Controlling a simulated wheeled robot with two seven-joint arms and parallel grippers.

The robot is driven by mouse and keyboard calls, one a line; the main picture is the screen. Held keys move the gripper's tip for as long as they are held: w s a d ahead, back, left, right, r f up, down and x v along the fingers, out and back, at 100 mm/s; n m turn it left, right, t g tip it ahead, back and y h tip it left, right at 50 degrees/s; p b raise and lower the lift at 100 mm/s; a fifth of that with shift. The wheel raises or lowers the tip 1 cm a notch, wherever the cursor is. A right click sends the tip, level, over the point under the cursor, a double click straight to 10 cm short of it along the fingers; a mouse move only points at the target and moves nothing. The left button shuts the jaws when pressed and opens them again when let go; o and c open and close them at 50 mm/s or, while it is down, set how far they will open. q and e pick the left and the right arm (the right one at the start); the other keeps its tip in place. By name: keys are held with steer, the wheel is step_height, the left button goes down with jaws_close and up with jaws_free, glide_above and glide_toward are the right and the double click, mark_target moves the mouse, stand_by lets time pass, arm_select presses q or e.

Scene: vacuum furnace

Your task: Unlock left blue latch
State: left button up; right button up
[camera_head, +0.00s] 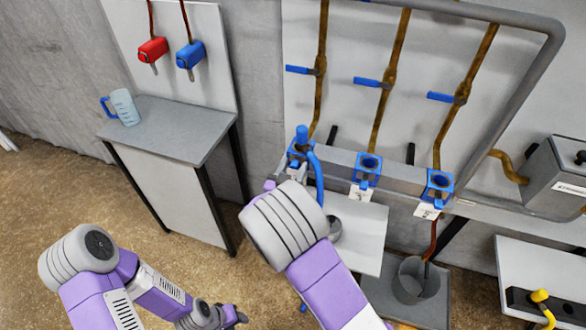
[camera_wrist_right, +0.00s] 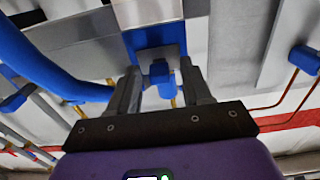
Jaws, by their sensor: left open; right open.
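The left blue latch (camera_wrist_right: 161,80) is a small blue tab below a square blue fitting (camera_wrist_right: 155,40) in the right wrist view. My right gripper (camera_wrist_right: 159,70) is open, with one finger on each side of the tab; I cannot tell whether they touch it. In the head view the left fitting (camera_head: 299,151) sits at the left end of a grey rail, with a blue hose (camera_head: 318,178) arching from its top. My right wrist hides the latch and fingers there. My left gripper (camera_head: 233,316) is open, low at the bottom, away from the rail.
Two more blue fittings sit along the rail, in the middle (camera_head: 368,166) and on the right (camera_head: 438,187). Blue valve levers (camera_head: 368,82) are on pipes above. A grey bucket (camera_head: 413,280) stands below. A side table (camera_head: 170,128) holds a blue jug (camera_head: 123,107).

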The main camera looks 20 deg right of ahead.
steer(key=shift+c, duration=0.5)
jaws_close()
steer(key=shift+s, duration=0.1)
steer(key=shift+s+a, duration=0.45)
steer(key=shift+s, duration=0.15)
steer(key=shift+w+f, duration=0.1)
steer(key=shift+o, duration=0.5)
jaws_free()
